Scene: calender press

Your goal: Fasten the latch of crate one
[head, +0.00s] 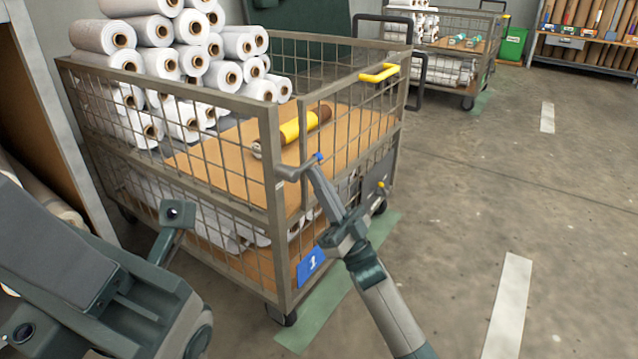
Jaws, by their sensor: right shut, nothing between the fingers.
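Crate one (266,190) is a wire-mesh trolley with a blue plate (311,266) marked 1. Its upper gate (352,118), with a yellow handle (379,73), stands upright along the right-hand side.
White rolls (165,50) and a yellow-brown roll (302,127) lie in crate one. A second mesh trolley (455,40) stands behind, with a green box (513,43) and a workbench (590,45) at the far right. The floor to the right is free.

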